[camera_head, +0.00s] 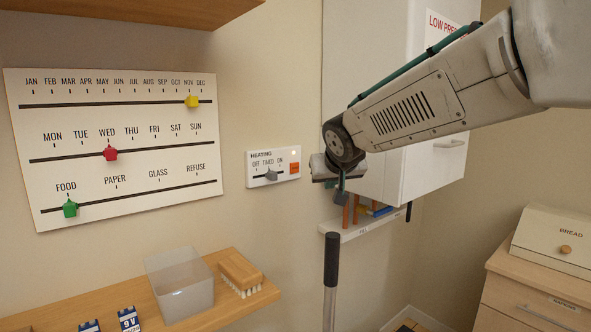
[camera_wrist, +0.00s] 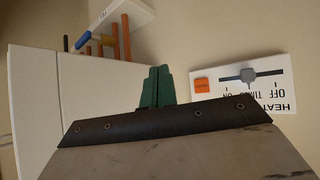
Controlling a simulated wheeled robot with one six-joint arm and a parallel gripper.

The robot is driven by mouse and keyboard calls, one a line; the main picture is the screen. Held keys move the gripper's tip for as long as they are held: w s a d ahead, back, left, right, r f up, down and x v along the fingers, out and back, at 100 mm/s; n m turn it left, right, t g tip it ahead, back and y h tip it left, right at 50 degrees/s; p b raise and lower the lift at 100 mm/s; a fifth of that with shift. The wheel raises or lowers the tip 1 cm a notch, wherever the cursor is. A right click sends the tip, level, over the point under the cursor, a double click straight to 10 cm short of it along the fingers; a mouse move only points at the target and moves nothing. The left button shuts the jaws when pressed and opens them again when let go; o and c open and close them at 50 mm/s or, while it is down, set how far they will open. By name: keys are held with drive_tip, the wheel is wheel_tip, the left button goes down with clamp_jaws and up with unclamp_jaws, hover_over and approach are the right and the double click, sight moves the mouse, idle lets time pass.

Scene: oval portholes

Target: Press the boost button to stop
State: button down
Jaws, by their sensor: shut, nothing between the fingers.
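The white heating panel (camera_head: 259,179) hangs on the wall, marked OFF, TIMED and ON. The orange button (camera_head: 294,168) is at its right end; its label is too small to read in the head view. The slider knob (camera_head: 271,175) stands at about TIMED. The wrist view shows the panel upside down, with the orange button (camera_wrist: 202,85) and grey knob (camera_wrist: 248,75). My gripper (camera_head: 341,196) is to the right of the panel, apart from the button and slightly lower in the picture. Its green fingers (camera_wrist: 156,88) are together and empty.
A white wall cabinet (camera_head: 365,60) is behind my arm, with pipes (camera_head: 356,208) and a narrow ledge (camera_head: 350,232) below. A shelf with a clear bin (camera_head: 180,285) and a brush (camera_head: 240,272) is lower left. A calendar board (camera_head: 110,180) hangs left. A dark upright handle (camera_head: 331,262) stands below my gripper.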

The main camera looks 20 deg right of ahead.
drive_tip(key=shift+w+a+r+t, duration=0.2)
drive_tip(key=shift+w+r+t, duration=0.25)
drive_tip(key=shift+r, duration=0.3)
drive_tip(key=shift+w, duration=0.2)
approach(299, 172)
drive_tip(key=shift+s+d+f+x, duration=0.1)
drive_tip(key=shift+x, duration=0.7)
drive_tip(key=shift+s+d+f+x, duration=0.1)
drive_tip(key=shift+x, duration=0.75)
drive_tip(key=shift+s+d+f+x, duration=0.1)
drive_tip(key=shift+x, duration=0.7)
drive_tip(key=shift+w, duration=0.1)
drive_tip(key=shift+w+a, duration=0.15)
drive_tip(key=shift+w, duration=0.15)
drive_tip(key=shift+w+a, duration=0.1)
drive_tip(key=shift+w, duration=0.3)
drive_tip(key=shift+s, duration=0.15)
idle(0.5)
drive_tip(key=shift+s, duration=0.65)
